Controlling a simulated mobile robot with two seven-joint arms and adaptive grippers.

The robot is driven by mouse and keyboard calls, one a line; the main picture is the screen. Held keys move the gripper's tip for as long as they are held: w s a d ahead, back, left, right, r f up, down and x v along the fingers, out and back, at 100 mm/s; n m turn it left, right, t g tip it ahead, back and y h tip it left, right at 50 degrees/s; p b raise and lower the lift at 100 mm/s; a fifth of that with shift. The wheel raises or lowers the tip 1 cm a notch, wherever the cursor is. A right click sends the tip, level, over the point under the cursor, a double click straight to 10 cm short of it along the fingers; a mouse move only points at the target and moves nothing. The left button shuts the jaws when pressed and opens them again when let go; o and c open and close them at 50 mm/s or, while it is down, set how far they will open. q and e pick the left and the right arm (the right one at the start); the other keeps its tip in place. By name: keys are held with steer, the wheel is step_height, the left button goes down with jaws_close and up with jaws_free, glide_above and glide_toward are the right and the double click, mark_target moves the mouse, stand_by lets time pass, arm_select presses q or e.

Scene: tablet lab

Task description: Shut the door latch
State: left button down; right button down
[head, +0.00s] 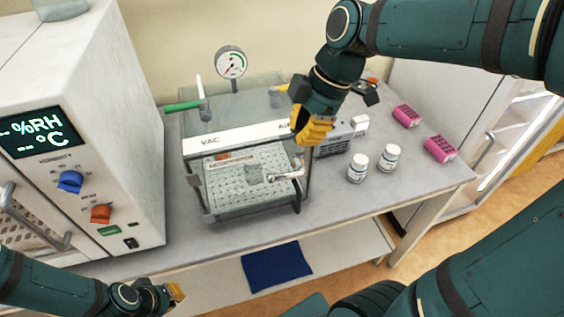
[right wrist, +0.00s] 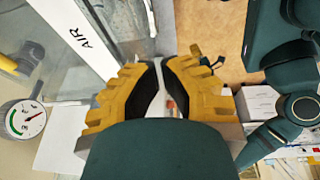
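The clear chamber (head: 232,140) stands on the bench, with a white strip marked VAC and AIR; the strip also shows in the right wrist view (right wrist: 80,38). Its clear front door has a dark frame (head: 201,198). The silver latch lever (head: 284,176) is at the door's right side, pointing left. My right gripper (head: 308,138) is above and behind the latch, apart from it, near the chamber's right front corner. Its yellow fingertips (right wrist: 160,66) are close together, with a narrow pale strip visible between them. My left gripper (head: 177,292) is low, before the bench; its fingers are mostly hidden.
A white oven-like unit (head: 125,150) stands left. A pressure gauge (head: 231,63) rises behind the chamber. Two white bottles (head: 358,168) and two pink racks (head: 440,150) are on the right. A blue mat (head: 276,267) lies on the lower shelf. Bench space before the bottles is clear.

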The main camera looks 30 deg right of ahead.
steer(key=d+x, duration=0.1)
steer(key=x, duration=1.1)
steer(key=shift+w+f+b, duration=0.2)
steer(key=shift+f+b, duration=0.15)
steer(key=shift+b+x, duration=0.8)
steer(key=shift+b, duration=0.1)
steer(key=shift+s+r, duration=0.1)
